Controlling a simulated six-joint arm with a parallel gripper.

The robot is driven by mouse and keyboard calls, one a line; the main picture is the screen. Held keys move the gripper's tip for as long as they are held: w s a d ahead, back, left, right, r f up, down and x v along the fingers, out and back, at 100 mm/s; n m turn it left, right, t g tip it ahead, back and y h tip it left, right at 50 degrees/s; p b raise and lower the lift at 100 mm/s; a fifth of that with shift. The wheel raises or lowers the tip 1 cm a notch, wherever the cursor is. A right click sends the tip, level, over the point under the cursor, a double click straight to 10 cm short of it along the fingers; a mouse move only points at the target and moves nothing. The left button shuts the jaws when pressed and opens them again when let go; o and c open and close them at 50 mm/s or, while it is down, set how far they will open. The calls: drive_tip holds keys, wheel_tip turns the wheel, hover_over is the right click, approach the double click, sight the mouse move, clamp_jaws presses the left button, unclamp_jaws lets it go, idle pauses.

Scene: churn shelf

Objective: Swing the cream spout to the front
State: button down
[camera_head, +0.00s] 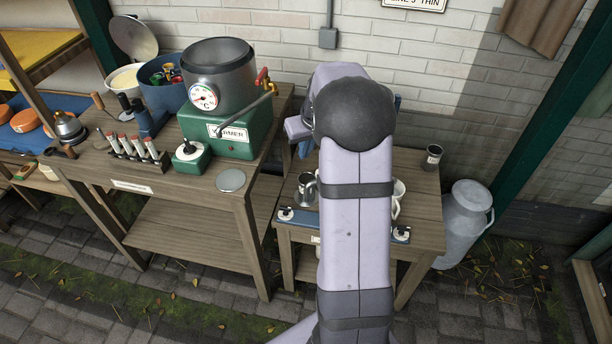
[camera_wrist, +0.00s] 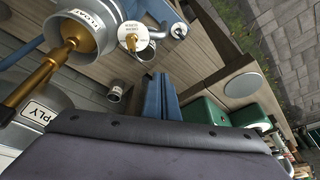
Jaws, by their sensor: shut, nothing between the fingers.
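My gripper (camera_wrist: 165,78) shows in the wrist view as two blue fingers side by side, shut and empty, above the wooden stand. A white disc (camera_wrist: 130,36) with a brass fitting lies beside the bowl. My fingers are apart from all of these. I cannot tell which brass part is the cream spout. In the head view my arm hides the middle of the low table.
A green warmer (camera_head: 222,140) with a pot (camera_head: 220,75) and tap stands on the left bench (camera_head: 200,195). The low table (camera_head: 424,200) holds a metal jug (camera_head: 307,190), white mugs and a labelled cup (camera_head: 432,156). A milk can (camera_head: 466,225) stands right of it.

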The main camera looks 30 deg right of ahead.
sight(308, 185)
drive_tip(key=shift+n, duration=0.4)
wheel_tip(308, 185, down, 10)
drive_tip(key=p, duration=0.3)
drive_tip(key=shift+s+r, duration=0.15)
drive_tip(key=shift+s, duration=0.15)
idle(0.3)
drive_tip(key=shift+s+a+f+b, duration=0.15)
drive_tip(key=shift+s+f+b, duration=0.05)
drive_tip(key=shift+s+b, duration=0.3)
drive_tip(key=shift+s+a+r, duration=0.1)
drive_tip(key=shift+s, duration=0.3)
